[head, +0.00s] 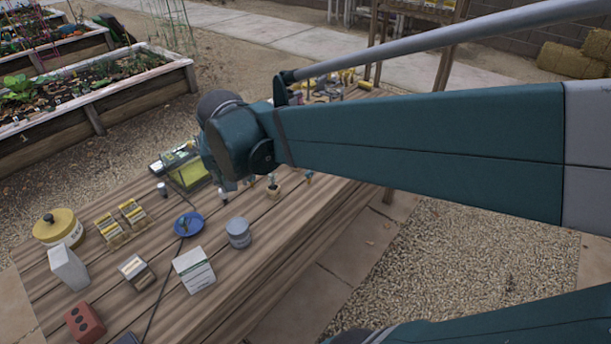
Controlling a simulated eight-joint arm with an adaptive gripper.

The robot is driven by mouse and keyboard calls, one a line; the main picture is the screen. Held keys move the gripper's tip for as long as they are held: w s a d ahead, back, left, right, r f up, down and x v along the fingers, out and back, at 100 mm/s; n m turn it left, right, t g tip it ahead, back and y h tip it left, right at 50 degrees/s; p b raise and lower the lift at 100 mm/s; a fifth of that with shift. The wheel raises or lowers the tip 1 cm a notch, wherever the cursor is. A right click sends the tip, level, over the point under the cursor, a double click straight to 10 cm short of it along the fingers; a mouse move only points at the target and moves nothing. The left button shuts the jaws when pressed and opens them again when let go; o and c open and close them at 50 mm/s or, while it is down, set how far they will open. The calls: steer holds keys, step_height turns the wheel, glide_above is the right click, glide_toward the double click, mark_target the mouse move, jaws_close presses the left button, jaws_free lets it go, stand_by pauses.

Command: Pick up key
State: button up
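I cannot make out a key for certain. A blue dish (188,224) on the wooden table (222,285) has a small dark item in it, too small to identify. My gripper (229,184) is over the far part of the table, mostly hidden below my teal wrist. Its fingers are too small and dark to tell whether they are open or shut. The dish lies nearer the camera than my gripper, a little to its left.
Near the dish are a grey tin (238,233), a white box (194,270), yellow packs (132,213) and a yellow-lidded jar (58,228). A red block (85,323) is at front left. A clear yellowish case (186,168) stands by my wrist. The table's right side is bare.

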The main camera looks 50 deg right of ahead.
steer(key=w+d+f+m+g, duration=0.1)
steer(key=d+f+m, duration=0.3)
steer(key=d, duration=0.6)
steer(key=d+f+m+g+h+b, duration=0.1)
steer(key=d+f+m+g, duration=0.2)
steer(key=d+f, duration=0.3)
steer(key=w+d+f+m+g+b, duration=0.1)
steer(key=d+f+m, duration=0.5)
steer(key=d, duration=0.9)
steer(key=shift+w+d+g+h, duration=0.3)
steer(key=shift+d+g+h, duration=0.1)
steer(key=shift+f, duration=0.1)
steer(key=shift+b+x, duration=0.45)
steer(key=shift+x, duration=0.85)
steer(key=shift+b+x, duration=0.95)
steer(key=shift+x, duration=1.6)
steer(key=shift+w, duration=0.15)
